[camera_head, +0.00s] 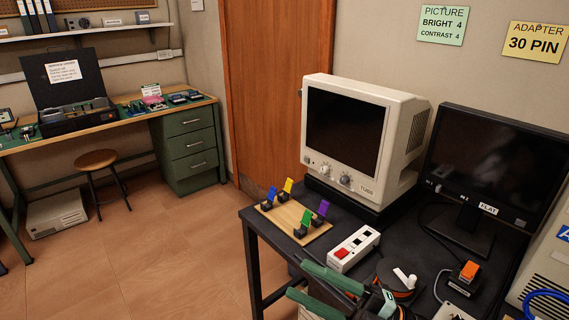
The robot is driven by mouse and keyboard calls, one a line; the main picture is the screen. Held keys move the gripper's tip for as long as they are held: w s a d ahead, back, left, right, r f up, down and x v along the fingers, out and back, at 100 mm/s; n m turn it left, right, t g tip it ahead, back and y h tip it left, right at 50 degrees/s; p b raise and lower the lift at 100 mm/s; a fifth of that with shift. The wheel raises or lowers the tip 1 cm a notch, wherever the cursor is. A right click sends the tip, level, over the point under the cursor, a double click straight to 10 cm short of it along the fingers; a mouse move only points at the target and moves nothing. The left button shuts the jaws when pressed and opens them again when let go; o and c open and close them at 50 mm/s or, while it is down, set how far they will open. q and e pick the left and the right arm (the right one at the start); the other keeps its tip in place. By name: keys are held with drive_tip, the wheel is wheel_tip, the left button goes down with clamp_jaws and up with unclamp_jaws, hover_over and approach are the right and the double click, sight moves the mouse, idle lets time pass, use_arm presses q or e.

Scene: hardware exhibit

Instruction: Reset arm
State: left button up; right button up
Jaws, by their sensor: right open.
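My right gripper (297,278) comes in at the bottom of the head view, with its two long green fingers pointing left. The fingers are apart, with no object seen between them. The gripper is in front of the black table (262,222), near its front edge, to the left of an orange-and-black round item (405,291). Its lower part is cut off by the frame edge. My left gripper does not show.
A beige CRT monitor (345,130) and a black flat monitor (490,165) stand on the table. A wooden board (290,220) with colored clips and a white switch box (354,248) lie nearby. A stool (97,160) and workbench (80,138) stand left. Open floor (170,255) lies between.

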drive_tip(key=w+d+f+m+t+h+p, duration=0.1)
drive_tip(key=d+f+m+t+h, duration=0.35)
drive_tip(key=f+m+h, duration=0.45)
drive_tip(key=w+d+f+m+t+h+p, duration=0.1)
drive_tip(key=d+f+m+t+h, duration=0.4)
drive_tip(key=f+m, duration=0.5)
drive_tip(key=s+d+f+m+g+h, duration=0.3)
drive_tip(key=s+f+m+g, duration=0.3)
drive_tip(key=s+f, duration=0.7)
drive_tip(key=shift+s+f+g+h, duration=0.3)
drive_tip(key=shift+s+g+h, duration=0.1)
drive_tip(key=shift+g+h, duration=0.4)
